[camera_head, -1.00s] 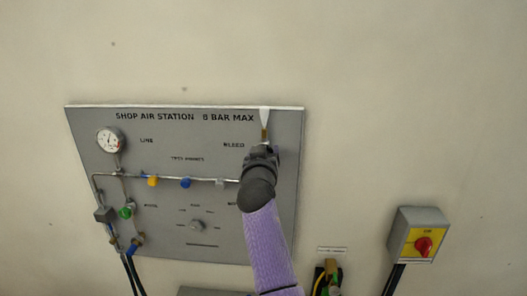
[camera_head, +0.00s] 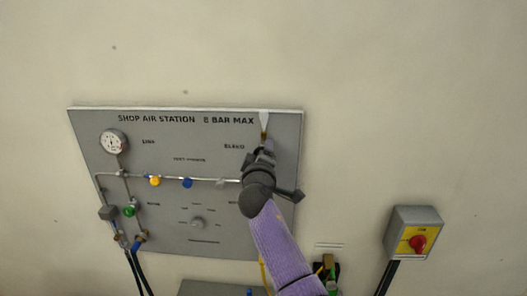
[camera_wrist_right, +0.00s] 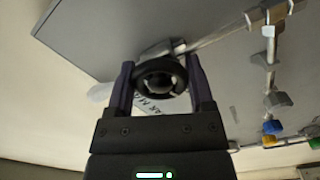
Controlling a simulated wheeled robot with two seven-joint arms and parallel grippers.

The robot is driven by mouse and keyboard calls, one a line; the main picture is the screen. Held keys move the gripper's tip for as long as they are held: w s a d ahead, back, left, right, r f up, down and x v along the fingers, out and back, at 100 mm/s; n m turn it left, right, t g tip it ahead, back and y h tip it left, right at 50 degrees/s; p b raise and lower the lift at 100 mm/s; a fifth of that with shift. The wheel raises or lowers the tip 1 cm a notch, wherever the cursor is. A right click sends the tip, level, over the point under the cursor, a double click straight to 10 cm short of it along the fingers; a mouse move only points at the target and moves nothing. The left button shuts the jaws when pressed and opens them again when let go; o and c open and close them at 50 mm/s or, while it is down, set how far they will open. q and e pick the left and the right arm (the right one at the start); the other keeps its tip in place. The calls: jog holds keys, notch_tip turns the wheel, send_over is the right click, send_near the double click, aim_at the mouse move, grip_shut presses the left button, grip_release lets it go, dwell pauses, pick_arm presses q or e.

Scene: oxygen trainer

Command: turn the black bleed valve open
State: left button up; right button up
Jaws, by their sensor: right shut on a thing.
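The black bleed valve is a round handwheel (camera_wrist_right: 160,78) with an open rim, in the right wrist view. It sits between the two fingers of my right gripper (camera_wrist_right: 160,68), which is shut on it, one finger on each side of the rim. In the head view my right gripper (camera_head: 262,152) is at the panel's upper right, just right of the BLEED label, and it hides the valve. The pale cone-shaped outlet (camera_head: 264,120) shows above it. My left gripper is in neither view.
The grey panel (camera_head: 170,150) carries a round gauge (camera_head: 113,141), a pipe with yellow (camera_head: 155,181) and blue (camera_head: 187,183) handles, and a green knob (camera_head: 130,211). A yellow box with a red rotary switch (camera_head: 417,243) is on the wall at right. The wall above is clear.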

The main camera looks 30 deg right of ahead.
jog(key=n+p, duration=0.1)
jog(key=n, duration=0.2)
jog(key=shift+r+n, duration=0.15)
jog(key=shift+n, duration=0.25)
jog(key=n+p, duration=0.2)
jog(key=n, duration=0.1)
jog(key=shift+n, duration=0.3)
jog(key=n+p, duration=0.1)
jog(key=n, duration=0.2)
jog(key=shift+n, duration=0.3)
jog(key=shift+f+n+p, duration=0.2)
jog(key=shift+n+p, duration=0.65)
jog(key=shift+n, duration=0.55)
jog(key=shift+f+n, duration=0.1)
jog(key=shift+n, duration=0.2)
jog(key=o, duration=1.2)
jog(key=shift+o, duration=0.2)
